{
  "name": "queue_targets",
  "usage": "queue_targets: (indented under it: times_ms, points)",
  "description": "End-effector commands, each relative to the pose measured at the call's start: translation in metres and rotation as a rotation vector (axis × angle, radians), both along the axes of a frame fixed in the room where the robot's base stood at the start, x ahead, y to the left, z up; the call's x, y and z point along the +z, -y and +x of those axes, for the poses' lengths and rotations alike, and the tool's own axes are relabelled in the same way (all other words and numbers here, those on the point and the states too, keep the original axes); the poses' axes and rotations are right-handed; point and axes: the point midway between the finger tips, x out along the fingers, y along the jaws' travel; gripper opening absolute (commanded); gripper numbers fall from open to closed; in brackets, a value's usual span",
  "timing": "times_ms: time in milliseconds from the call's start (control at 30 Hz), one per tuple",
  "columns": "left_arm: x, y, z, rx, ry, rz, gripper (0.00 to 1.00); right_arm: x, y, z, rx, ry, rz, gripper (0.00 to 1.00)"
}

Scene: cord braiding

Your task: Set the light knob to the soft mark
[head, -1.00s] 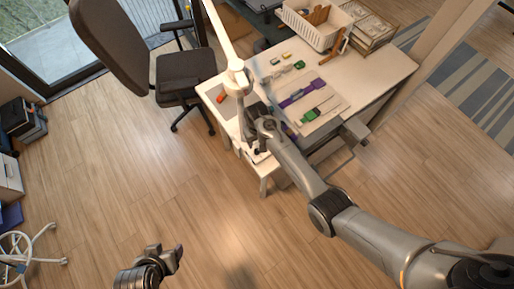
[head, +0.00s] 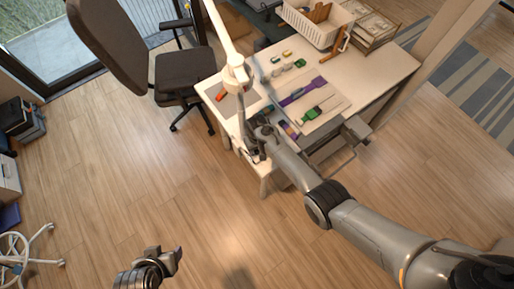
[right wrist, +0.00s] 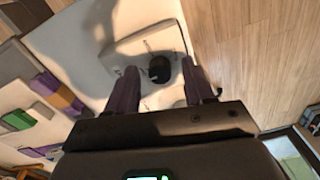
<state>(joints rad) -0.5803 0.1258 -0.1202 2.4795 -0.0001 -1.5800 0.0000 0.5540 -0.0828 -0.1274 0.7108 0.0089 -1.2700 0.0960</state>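The black round light knob (right wrist: 160,69) sits on a pale base plate (right wrist: 135,48) in the right wrist view. Its mark and setting cannot be read. My right gripper (right wrist: 161,80) is open, with one purple-tinted finger on either side of the knob and gaps visible between. Whether the fingertips reach down around it is unclear. In the head view my right gripper (head: 252,152) is at the table's front left corner, and the knob is hidden there. A white lamp (head: 236,76) stands just behind it. My left gripper (head: 168,260) is empty, apart from everything, and looks open.
The white table (head: 365,80) holds purple and green items (head: 303,92), small blocks and a white basket (head: 318,24) at the back. A dark office chair (head: 180,70) stands left of the table. The floor in front is clear.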

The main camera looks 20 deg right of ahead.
Motion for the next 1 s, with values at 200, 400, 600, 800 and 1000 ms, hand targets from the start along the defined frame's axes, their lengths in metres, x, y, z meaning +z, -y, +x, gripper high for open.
queue_targets:
  times_ms: [200, 400, 600, 800, 1000]
  points:
    - [0.0005, 0.0020, 0.0001, 0.006, 0.001, -0.008, 0.63, 0.0001, 0.0000, 0.0000, 0.000, 0.000, 0.000, 0.20]
    - [0.0006, 0.0028, 0.0002, 0.008, 0.000, -0.012, 0.63, 0.0001, 0.0000, 0.0000, 0.000, 0.000, 0.000, 0.00]
    - [0.0014, 0.0025, 0.0003, 0.007, 0.000, -0.011, 0.63, 0.0004, -0.0001, -0.0001, -0.020, -0.001, 0.000, 0.00]
    - [0.0034, 0.0013, 0.0001, 0.003, 0.001, -0.006, 0.63, 0.0006, -0.0002, -0.0003, -0.099, -0.002, 0.000, 0.00]
    - [0.0062, -0.0003, 0.0001, -0.001, 0.001, 0.001, 0.63, 0.0012, -0.0012, 0.0001, -0.246, 0.000, 0.001, 0.00]
